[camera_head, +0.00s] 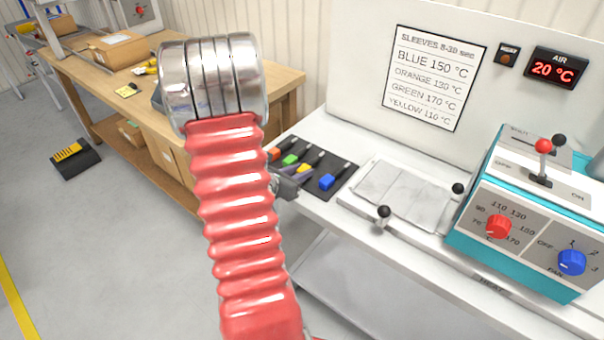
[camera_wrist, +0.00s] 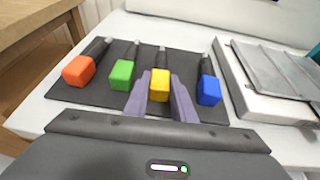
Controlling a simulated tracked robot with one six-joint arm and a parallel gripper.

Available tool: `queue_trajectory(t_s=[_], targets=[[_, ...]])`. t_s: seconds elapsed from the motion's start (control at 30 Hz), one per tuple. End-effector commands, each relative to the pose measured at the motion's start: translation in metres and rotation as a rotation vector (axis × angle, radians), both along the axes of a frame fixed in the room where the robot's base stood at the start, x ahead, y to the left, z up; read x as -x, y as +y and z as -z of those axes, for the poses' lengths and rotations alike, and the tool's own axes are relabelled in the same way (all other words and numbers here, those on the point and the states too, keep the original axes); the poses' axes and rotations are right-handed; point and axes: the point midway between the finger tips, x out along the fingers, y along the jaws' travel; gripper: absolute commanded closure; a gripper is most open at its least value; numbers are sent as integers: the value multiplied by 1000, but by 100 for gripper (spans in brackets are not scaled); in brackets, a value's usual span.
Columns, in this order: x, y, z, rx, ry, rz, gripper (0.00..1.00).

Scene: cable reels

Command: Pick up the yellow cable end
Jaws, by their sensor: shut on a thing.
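The yellow cable end (camera_wrist: 160,88) is a small yellow block on a dark cable, lying in a row on a black mat (camera_wrist: 190,62). In the wrist view my gripper (camera_wrist: 160,84) has its two purple-grey fingers on either side of the yellow block, shut on it. The block is still at the level of its neighbours; whether it touches the mat I cannot tell. In the head view the yellow cable end (camera_head: 304,168) is partly hidden by my gripper (camera_head: 296,174).
Green (camera_wrist: 122,74) and orange (camera_wrist: 79,70) cable ends lie to the left, a blue one (camera_wrist: 208,91) close to the right. A metal plate fixture (camera_head: 405,197) and a teal heater box (camera_head: 525,210) stand to the right on the white bench.

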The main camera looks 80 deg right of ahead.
Motion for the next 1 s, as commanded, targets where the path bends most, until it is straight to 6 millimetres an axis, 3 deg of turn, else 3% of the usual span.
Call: queue_trajectory(t_s=[0.27, 0.8, 1.0], targets=[[0, 0, -14, 2, -2, 1, 100], [0, -1, -85, 4, -2, 2, 100], [0, 0, -98, 2, -1, 1, 100]])
